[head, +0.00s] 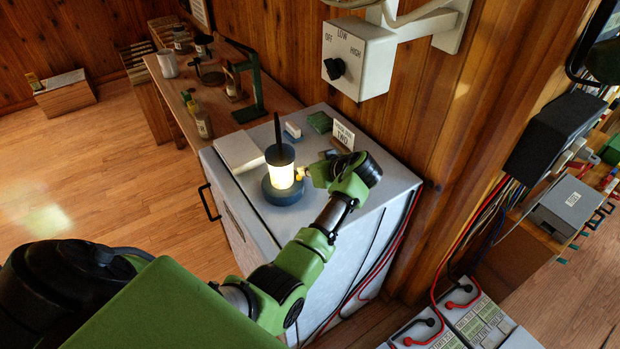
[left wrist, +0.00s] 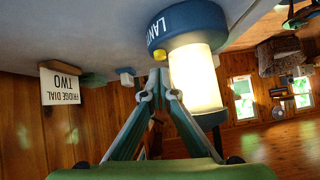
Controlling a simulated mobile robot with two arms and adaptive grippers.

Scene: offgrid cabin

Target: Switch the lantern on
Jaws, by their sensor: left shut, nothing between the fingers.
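The lantern (head: 283,173) stands upright on the white fridge top, with a dark blue base, a dark cap and a glowing cream-yellow body. It also glows in the left wrist view (left wrist: 198,80), where it shows upside down. A small yellow knob (left wrist: 159,56) sits on its base beside the lettering. My left gripper (left wrist: 159,76) is shut and empty, its fingertips right at the yellow knob; I cannot tell if they touch it. In the head view my left gripper (head: 306,173) is just right of the lantern. My right gripper is not in view.
On the fridge top (head: 232,182) are a white box (head: 239,151), a green sponge-like block (head: 320,122) and a sign card (head: 343,134). A dial box (head: 358,58) hangs on the wall above. A wooden bench (head: 270,98) with jars stands behind.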

